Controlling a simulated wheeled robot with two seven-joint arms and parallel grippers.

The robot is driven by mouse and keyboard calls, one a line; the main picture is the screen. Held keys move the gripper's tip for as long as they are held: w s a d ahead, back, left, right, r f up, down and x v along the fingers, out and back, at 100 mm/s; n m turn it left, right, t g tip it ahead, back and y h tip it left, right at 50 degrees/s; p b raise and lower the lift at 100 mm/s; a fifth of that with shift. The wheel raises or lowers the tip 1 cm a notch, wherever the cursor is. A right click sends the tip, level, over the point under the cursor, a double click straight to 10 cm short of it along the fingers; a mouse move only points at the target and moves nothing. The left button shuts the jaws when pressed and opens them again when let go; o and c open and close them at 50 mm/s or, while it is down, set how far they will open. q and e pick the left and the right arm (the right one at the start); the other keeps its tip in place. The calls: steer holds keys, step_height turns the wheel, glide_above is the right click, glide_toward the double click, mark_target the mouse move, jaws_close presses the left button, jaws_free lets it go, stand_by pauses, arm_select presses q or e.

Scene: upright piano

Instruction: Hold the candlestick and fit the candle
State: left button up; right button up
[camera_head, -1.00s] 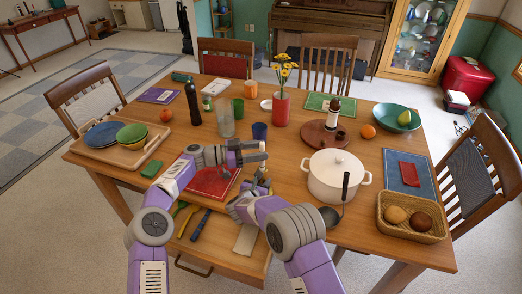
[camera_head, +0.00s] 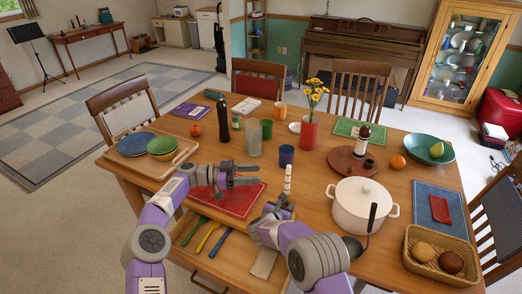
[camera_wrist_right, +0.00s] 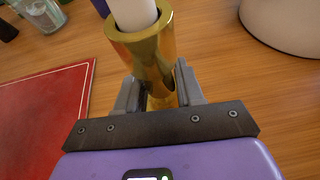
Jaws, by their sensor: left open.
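The brass candlestick (camera_wrist_right: 150,45) is between the fingers of my right gripper (camera_wrist_right: 158,92), which is shut on it. In the head view my right gripper (camera_head: 283,207) holds it upright over the front of the table. The white candle (camera_head: 287,180) stands upright above that gripper. In the right wrist view the candle's (camera_wrist_right: 133,12) lower end sits inside the candlestick's brass cup; how deep it goes is hidden. My left gripper (camera_head: 252,175) is open and empty, to the left of the candle and apart from it, above the red mat.
The red mat (camera_head: 232,203) lies left of my right gripper. A white pot (camera_head: 362,208) with a ladle stands close on the right. A blue cup (camera_head: 286,155) and a glass (camera_head: 254,140) stand behind. An open drawer (camera_head: 190,250) with several utensils is at the front.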

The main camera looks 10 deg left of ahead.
steer(key=o, duration=0.4)
